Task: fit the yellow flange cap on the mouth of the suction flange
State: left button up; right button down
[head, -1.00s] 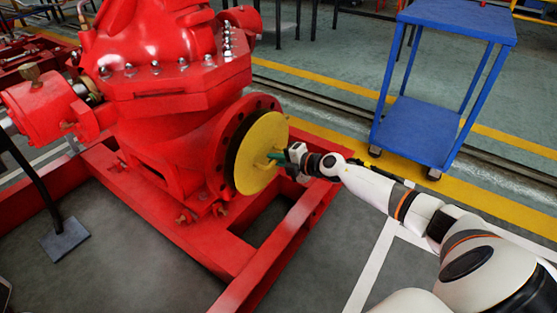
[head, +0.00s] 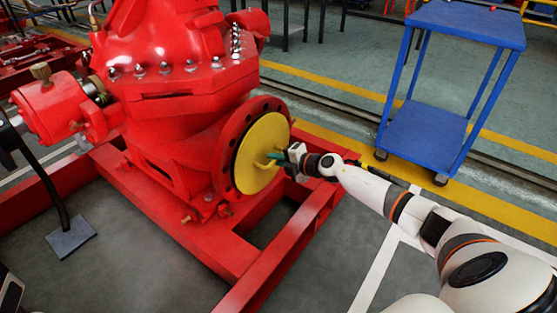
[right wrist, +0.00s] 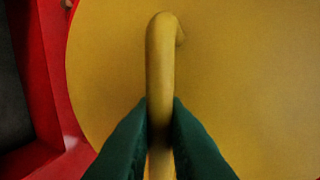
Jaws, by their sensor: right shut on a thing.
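The yellow flange cap (head: 262,153) is a round disc with a bar handle (right wrist: 160,70) on its outer face. It stands upright over the mouth of the red suction flange (head: 229,153), whose bolt-holed rim shows around it. A thin dark edge shows at the cap's left side; I cannot tell whether the cap touches the flange all round. The mouth is hidden behind the cap. My right gripper (head: 276,158) is shut on the handle, its green fingers (right wrist: 160,135) on both sides of the bar in the right wrist view. My left gripper is not clearly in view.
The red pump (head: 175,90) stands on a red base frame (head: 235,262) below the flange. A blue trolley (head: 425,130) stands at the right behind my right arm. A black post with a foot plate (head: 72,238) is at the left. Grey floor is open at the front.

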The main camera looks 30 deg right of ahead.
jog(key=shift+w+a+r, duration=0.15)
jog(key=shift+w+a, duration=0.15)
jog(key=shift+w, duration=0.4)
jog(key=c, duration=1.4)
grip_release()
jog(key=shift+a, duration=0.1)
jog(key=shift+o, duration=0.8)
jog(key=o, duration=0.3)
jog(key=shift+o, duration=0.2)
